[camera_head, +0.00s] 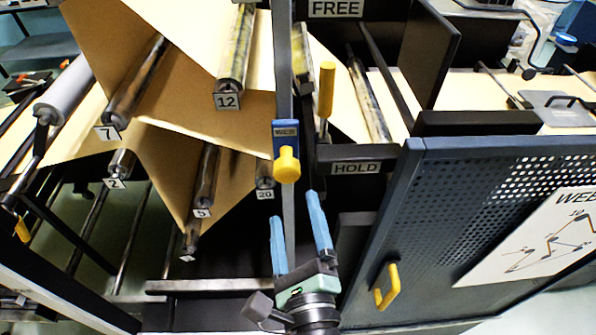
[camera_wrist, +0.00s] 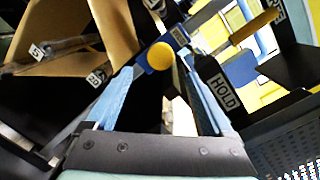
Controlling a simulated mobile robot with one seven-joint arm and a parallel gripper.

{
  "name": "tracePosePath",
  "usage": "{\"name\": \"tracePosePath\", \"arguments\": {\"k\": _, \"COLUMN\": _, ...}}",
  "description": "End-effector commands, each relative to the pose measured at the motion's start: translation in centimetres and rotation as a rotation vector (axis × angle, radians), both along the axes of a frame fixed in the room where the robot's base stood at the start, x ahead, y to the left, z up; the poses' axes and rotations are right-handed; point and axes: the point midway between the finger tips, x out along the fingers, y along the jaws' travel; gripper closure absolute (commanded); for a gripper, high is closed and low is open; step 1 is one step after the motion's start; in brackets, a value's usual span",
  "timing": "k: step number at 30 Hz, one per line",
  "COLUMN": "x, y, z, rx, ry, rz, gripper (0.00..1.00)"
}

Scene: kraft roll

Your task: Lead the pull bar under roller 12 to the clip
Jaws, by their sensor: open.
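Roller 12 (camera_head: 236,50) has a numbered end plate (camera_head: 227,101) at upper centre in the head view, beside tan kraft web (camera_head: 190,75). A blue block marked WEB (camera_head: 286,133) with a yellow knob (camera_head: 287,165) sits on an upright grey rail. The knob also shows in the wrist view (camera_wrist: 160,56). My gripper (camera_head: 293,207) is open and empty, below the knob, with its blue fingers pointing up towards it; they also show in the wrist view (camera_wrist: 158,70). I cannot tell which part is the pull bar or the clip.
A yellow-handled lever (camera_head: 326,90) stands between the FREE (camera_head: 336,8) and HOLD (camera_head: 356,168) labels. Rollers 7 (camera_head: 130,90), 5 (camera_head: 206,180) and 20 (camera_head: 265,180) lie left. A blue perforated door (camera_head: 410,220) with a yellow handle (camera_head: 386,287) is at right.

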Motion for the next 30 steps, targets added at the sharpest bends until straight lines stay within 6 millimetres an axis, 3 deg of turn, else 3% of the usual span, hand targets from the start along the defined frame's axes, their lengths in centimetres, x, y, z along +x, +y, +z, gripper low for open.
{"name": "tracePosePath", "arguments": {"k": 18, "x": 9.0, "y": 1.0, "z": 0.0, "rx": -0.003, "ry": -0.002, "rz": 0.001, "gripper": 0.14}}
{"name": "tracePosePath", "arguments": {"k": 30, "x": 10.8, "y": 1.2, "z": 0.1, "rx": -0.004, "ry": -0.001, "rz": 0.001, "gripper": 0.14}}
